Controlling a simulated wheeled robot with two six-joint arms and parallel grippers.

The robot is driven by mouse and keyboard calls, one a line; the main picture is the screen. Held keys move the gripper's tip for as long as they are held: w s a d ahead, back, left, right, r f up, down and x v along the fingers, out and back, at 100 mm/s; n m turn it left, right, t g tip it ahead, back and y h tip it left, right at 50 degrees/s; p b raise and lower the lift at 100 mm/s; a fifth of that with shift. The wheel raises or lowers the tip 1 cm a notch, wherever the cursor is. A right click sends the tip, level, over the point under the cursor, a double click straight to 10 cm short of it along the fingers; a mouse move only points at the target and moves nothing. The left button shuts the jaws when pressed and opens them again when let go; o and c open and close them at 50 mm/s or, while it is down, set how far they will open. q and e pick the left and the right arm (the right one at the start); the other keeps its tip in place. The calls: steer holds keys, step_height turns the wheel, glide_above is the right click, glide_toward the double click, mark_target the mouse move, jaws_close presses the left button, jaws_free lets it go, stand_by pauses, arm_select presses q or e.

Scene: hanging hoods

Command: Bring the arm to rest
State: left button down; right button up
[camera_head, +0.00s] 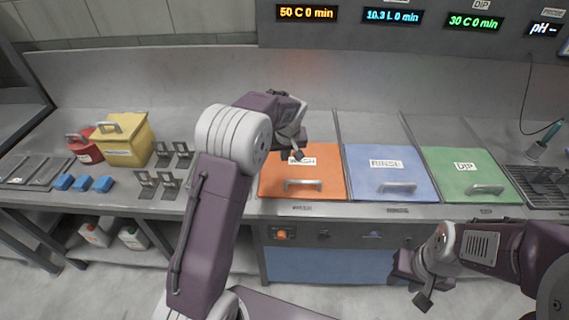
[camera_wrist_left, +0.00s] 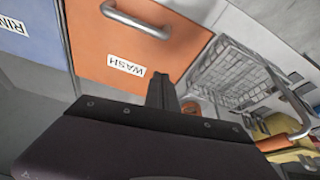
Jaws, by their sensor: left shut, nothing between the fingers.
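My left arm reaches up from the bottom of the head view and bends to the right over the bench. My left gripper (camera_head: 297,153) is shut and empty, in front of the orange lid (camera_head: 330,183) marked WASH, and covers part of its label. In the left wrist view its closed fingers (camera_wrist_left: 163,92) stand near the WASH label, with nothing between them; I cannot tell the gap to the lid. My right gripper (camera_head: 424,300) hangs low at the bottom right, in front of the bench and empty as far as I see. Its finger opening is not clear.
A blue RINSE lid (camera_head: 385,175) and a green DIP lid (camera_head: 468,175) lie to the right, all handled. A wire basket (camera_wrist_left: 225,75) is near the orange lid. A yellow box (camera_head: 125,142), red can (camera_head: 84,150) and blue blocks (camera_head: 83,183) stand left.

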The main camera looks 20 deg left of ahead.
arm_select(q)
steer(key=s+r, duration=0.4)
steer(key=s, duration=0.3)
steer(key=s+d+f+m+g+h, duration=0.1)
steer(key=s+f, duration=0.3)
steer(key=s, duration=0.6)
steer(key=s+d+f+m+g+h, duration=0.1)
steer(key=s+f+m, duration=0.3)
steer(key=s, duration=0.6)
steer(key=shift+d+f+g, duration=0.25)
steer(key=shift+d+g, duration=0.05)
steer(key=shift+d, duration=0.15)
arm_select(e)
steer(key=shift+w+f, duration=0.2)
steer(key=shift+w, duration=0.25)
steer(key=shift+s, duration=0.1)
